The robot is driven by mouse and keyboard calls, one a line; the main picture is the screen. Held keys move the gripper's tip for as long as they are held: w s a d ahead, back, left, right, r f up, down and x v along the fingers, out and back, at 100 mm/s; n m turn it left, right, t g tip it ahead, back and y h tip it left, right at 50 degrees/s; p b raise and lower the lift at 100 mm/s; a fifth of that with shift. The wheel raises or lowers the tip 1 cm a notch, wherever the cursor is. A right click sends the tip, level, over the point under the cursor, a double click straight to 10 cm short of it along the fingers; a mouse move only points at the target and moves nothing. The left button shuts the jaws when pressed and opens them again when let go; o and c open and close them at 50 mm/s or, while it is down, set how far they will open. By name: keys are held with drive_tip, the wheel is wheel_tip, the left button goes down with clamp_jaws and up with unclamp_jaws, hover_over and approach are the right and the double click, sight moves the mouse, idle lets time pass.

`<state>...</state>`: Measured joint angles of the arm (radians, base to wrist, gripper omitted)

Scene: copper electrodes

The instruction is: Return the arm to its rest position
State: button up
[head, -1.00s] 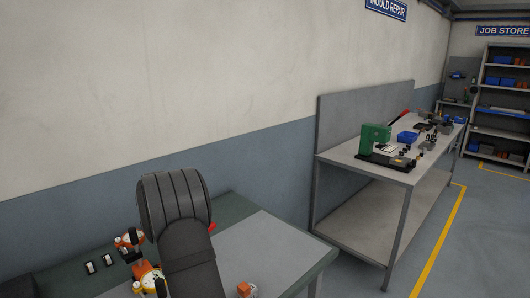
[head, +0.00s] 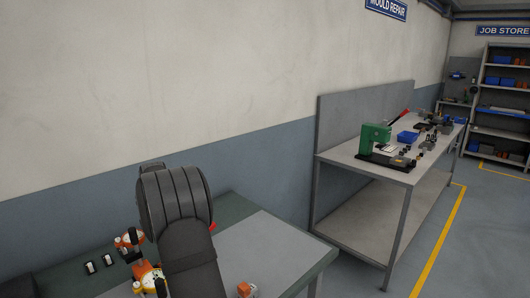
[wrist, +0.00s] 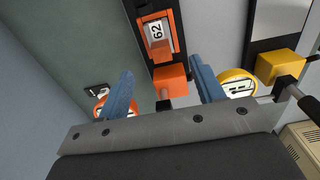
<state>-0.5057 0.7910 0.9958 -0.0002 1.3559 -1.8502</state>
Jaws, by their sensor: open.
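My gripper (wrist: 163,88) shows in the wrist view with two blue fingers spread apart. It is open, with nothing held between the fingers. Beyond the gap is an orange piece (wrist: 170,80) below an orange-framed plate marked 62 (wrist: 157,32); I cannot tell how far off they are. In the head view my dark arm link stands over the near bench (head: 262,245), and my gripper is not visible there. Orange and white parts (head: 148,278) sit just left of the arm link. A small orange part (head: 246,290) lies to its right.
A yellow block (wrist: 278,66) and a round yellow-rimmed dial (wrist: 238,84) are right of the fingers in the wrist view. A second bench (head: 335,158) carries a green press (head: 375,137) and a blue bin (head: 407,137). The air above the near bench looks clear.

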wheel_tip(320, 180, down, 9)
drive_tip(key=shift+r, duration=0.1)
wheel_tip(320, 180, up, 8)
drive_tip(key=shift+f, duration=0.1)
drive_tip(key=shift+s+d+r+m, duration=0.3)
drive_tip(key=shift+d+r+m, duration=0.25)
drive_tip(key=shift+d, duration=0.3)
